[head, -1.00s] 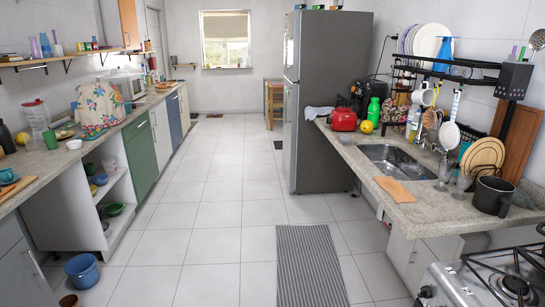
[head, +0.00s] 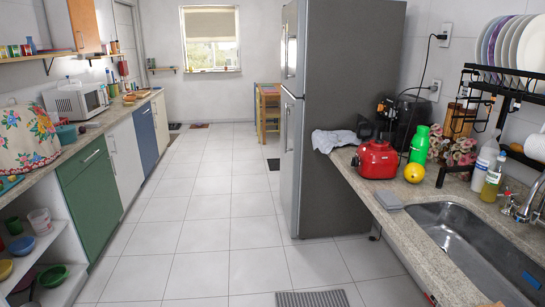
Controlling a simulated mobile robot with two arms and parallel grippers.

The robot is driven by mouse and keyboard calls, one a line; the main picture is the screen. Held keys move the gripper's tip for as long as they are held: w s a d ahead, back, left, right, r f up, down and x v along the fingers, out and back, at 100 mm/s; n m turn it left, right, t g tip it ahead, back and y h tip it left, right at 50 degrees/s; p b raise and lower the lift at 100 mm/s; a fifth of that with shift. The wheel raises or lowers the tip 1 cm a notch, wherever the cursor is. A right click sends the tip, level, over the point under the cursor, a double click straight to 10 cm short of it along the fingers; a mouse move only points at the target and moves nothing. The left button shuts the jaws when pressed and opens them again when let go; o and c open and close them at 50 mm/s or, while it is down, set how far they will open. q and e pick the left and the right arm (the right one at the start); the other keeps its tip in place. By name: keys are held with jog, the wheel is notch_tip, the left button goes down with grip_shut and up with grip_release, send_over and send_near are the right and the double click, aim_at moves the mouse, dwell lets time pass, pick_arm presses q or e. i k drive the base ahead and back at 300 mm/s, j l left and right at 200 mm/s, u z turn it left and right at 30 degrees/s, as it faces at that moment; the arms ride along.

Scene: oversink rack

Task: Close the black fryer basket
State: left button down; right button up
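A black appliance (head: 408,122), which looks like the fryer, stands on the right counter between the fridge and the wall. A dark part (head: 384,118) projects at its left front; I cannot tell whether this is the basket or how far out it is. Neither of my grippers shows in the head view.
A green bottle (head: 419,145), yellow fruit (head: 414,173) and pale cloth (head: 334,140) are near the red pot. The sink (head: 470,245) is at the lower right. The grey fridge (head: 345,130) stands left of the counter.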

aim_at(367, 129)
jog(key=i+z, duration=0.25)
jog(key=i, duration=0.25)
jog(key=i+j+z, duration=0.2)
jog(key=i, duration=0.25)
jog(key=i+j+z, duration=0.25)
jog(key=i, duration=0.25)
jog(key=i+j+z, duration=0.2)
jog(key=i+j, duration=0.15)
jog(key=i, duration=0.1)
